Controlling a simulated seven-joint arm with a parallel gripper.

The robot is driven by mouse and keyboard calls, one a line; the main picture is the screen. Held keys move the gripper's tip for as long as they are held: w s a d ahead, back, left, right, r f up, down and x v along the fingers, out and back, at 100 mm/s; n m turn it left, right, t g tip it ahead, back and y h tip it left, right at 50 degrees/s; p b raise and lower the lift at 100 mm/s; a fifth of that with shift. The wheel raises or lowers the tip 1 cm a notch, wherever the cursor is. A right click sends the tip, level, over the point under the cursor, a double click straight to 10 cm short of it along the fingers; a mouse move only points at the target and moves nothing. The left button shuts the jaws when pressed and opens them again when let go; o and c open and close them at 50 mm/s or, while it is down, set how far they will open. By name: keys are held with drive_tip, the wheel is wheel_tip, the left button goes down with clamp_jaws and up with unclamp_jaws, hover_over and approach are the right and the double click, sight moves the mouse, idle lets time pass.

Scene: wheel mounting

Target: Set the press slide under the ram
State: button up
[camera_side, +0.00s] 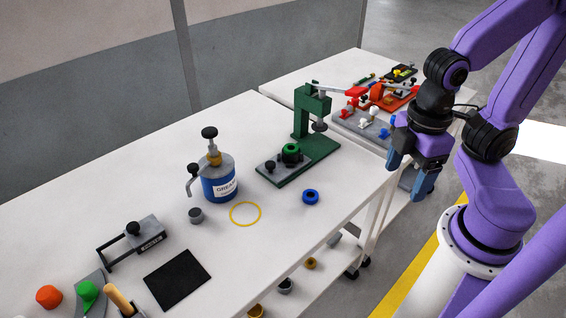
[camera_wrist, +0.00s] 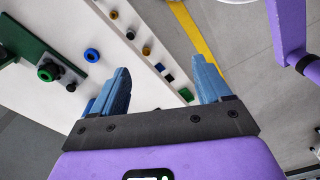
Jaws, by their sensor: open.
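The green press (camera_side: 314,114) stands on the white table, with its ram (camera_side: 320,126) hanging under the top arm at the back right of its base. The press slide (camera_side: 271,168) is a grey plate with a black knob at the front left of the green base. A green and black wheel-like part (camera_side: 291,153) sits on it, out from under the ram. In the wrist view this part (camera_wrist: 47,71) and a black knob (camera_wrist: 71,87) show at the left edge. My gripper (camera_side: 412,180) is open and empty, right of the table edge; its blue fingers (camera_wrist: 163,90) also show in the wrist view.
A blue ring (camera_side: 311,197) lies in front of the press. A blue grease can (camera_side: 219,181) stands left of it, near a yellow circle (camera_side: 245,214). A second table (camera_side: 300,78) at the back right holds red and white fixtures. Small parts lie on a lower shelf.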

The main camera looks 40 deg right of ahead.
drive_tip(key=c, duration=0.3)
drive_tip(key=w+a+r+m, duration=0.15)
drive_tip(key=w+a, duration=0.25)
drive_tip(key=w, duration=0.4)
drive_tip(key=m, duration=0.8)
hover_over(271, 164)
wheel_tip(271, 164, down, 8)
drive_tip(key=shift+n, duration=0.25)
wheel_tip(271, 164, down, 17)
drive_tip(key=shift+w, duration=0.1)
drive_tip(key=shift+c, duration=0.3)
